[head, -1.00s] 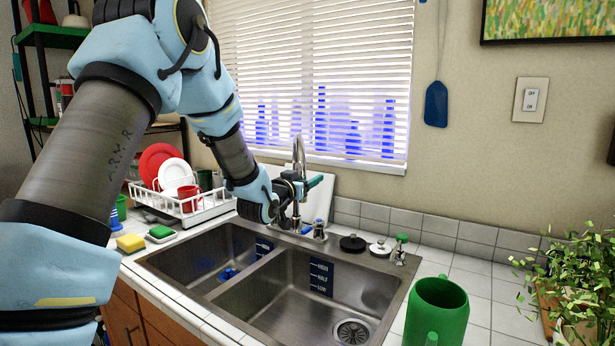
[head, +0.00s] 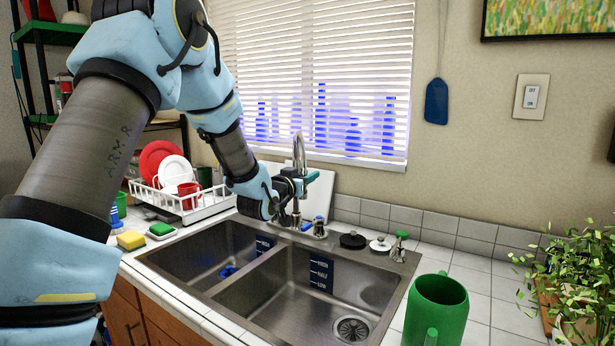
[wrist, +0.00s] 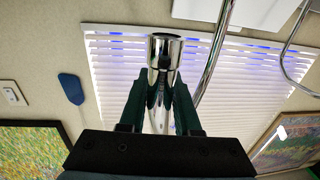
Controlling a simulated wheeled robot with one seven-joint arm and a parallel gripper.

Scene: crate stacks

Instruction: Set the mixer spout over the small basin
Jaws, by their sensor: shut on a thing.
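The chrome mixer spout (head: 299,150) rises in an arc at the back of the sink, in front of the window. In the wrist view, the round end of the spout (wrist: 165,48) sits between my fingers. My gripper (wrist: 160,88) is shut on it; in the head view my gripper (head: 306,181) is at the faucet, near the back of the sink divider. The sink has a left basin (head: 195,262), which looks the smaller, and a right basin (head: 290,305) with a drain. The spout's lower part is partly hidden by my gripper.
A white dish rack (head: 205,208) with plates and a red mug stands left of the faucet. Stoppers (head: 353,241) and a green-topped bottle (head: 399,247) stand behind the right basin. A blue item (head: 228,270) lies in the left basin.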

